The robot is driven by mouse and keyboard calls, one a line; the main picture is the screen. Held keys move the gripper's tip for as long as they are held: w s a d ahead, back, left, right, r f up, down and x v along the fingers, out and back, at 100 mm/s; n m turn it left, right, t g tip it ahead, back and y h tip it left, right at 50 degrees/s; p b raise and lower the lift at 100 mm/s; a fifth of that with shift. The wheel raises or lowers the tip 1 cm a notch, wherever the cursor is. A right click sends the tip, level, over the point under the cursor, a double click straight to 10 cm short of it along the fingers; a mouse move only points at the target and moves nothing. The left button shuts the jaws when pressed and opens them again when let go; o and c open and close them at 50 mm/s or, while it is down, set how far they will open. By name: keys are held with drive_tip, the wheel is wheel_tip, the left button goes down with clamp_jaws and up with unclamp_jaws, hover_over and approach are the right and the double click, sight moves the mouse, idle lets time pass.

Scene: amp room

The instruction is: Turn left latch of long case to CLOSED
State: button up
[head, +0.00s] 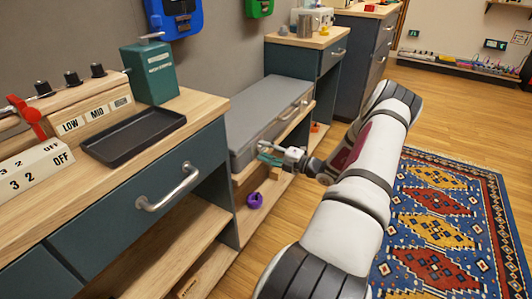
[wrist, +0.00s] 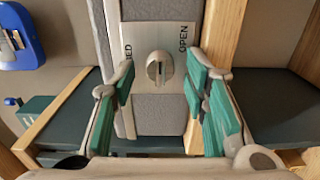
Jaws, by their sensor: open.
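The long grey case (head: 262,112) lies on a low shelf between two teal cabinets. The knob's raised grip looks roughly upright in the picture. OPEN is printed at the right of the plate; at the left only the end of a word, "ED", shows, the rest hidden by a finger. My gripper (wrist: 159,88) is open, its teal-padded fingers on either side of the knob, apart from it. In the head view my gripper (head: 271,153) is at the case's front side.
A purple ring-like object (head: 255,200) sits on the shelf below the case. A drawer handle (head: 168,188) sticks out from the near cabinet, which carries a black tray (head: 134,134). A patterned rug (head: 440,225) and open floor lie to the right.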

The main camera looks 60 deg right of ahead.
clamp_jaws()
drive_tip(key=shift+n, duration=0.4)
drive_tip(key=n+p, duration=0.1)
drive_tip(key=n, duration=0.4)
drive_tip(key=n+p, duration=0.1)
drive_tip(key=n, duration=0.5)
drive_tip(key=n+p, duration=0.1)
drive_tip(key=n, duration=0.5)
drive_tip(key=shift+d+f, duration=0.1)
drive_tip(key=shift+f, duration=0.2)
unclamp_jaws()
